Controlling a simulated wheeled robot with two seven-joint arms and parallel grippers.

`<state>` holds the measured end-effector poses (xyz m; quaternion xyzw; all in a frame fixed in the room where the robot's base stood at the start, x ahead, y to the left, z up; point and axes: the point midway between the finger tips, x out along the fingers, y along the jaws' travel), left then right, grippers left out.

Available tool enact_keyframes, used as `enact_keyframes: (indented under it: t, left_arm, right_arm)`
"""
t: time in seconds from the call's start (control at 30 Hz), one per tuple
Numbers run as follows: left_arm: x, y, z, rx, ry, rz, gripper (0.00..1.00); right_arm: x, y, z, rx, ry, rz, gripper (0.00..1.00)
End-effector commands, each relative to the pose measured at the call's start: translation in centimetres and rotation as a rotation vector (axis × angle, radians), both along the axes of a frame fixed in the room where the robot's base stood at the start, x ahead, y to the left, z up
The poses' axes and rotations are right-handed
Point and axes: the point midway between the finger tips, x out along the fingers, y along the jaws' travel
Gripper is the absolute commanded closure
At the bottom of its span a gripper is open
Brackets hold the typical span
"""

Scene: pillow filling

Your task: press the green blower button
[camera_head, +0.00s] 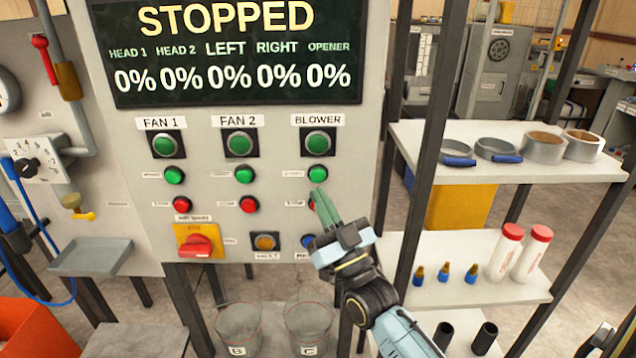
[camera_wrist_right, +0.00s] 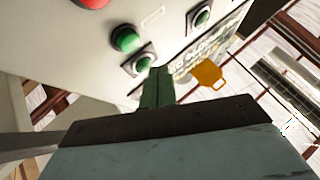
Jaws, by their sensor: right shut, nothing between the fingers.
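Under the BLOWER label on the panel are a large green round light or button (camera_head: 318,143) in a black square and a smaller green button (camera_head: 318,173) below it. My right gripper (camera_head: 322,194) is shut and empty, its green fingers pointing up at the panel just below the smaller green button. A gap or contact with the panel cannot be told. The fingers cover the spot where the BLOWER column's red button would be. In the right wrist view, the closed fingers (camera_wrist_right: 157,88) are near a green button (camera_wrist_right: 126,39) and a square-framed green one (camera_wrist_right: 142,63). My left gripper is out of view.
The display (camera_head: 228,50) reads STOPPED, with 0% values. FAN 1 and FAN 2 columns have similar green buttons and red buttons (camera_head: 249,204). A red rotary switch (camera_head: 196,245) is lower left. A shelf (camera_head: 470,180) with tape rolls stands right; clear buckets (camera_head: 239,325) sit below.

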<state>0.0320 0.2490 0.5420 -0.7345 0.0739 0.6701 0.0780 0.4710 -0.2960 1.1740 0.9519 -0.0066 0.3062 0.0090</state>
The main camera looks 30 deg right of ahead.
Motion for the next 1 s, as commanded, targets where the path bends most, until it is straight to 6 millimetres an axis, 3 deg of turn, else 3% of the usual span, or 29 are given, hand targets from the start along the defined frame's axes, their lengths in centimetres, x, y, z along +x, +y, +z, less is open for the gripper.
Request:
enact_keyframes:
  t: [0.3,1.0]
  left_arm:
    - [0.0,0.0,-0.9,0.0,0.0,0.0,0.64]
    - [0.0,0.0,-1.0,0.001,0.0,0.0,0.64]
  right_arm:
    - [2.5,-1.5,0.0,0.0,0.0,0.0,1.0]
    - [2.7,-1.7,0.0,0.001,0.001,0.001,1.0]
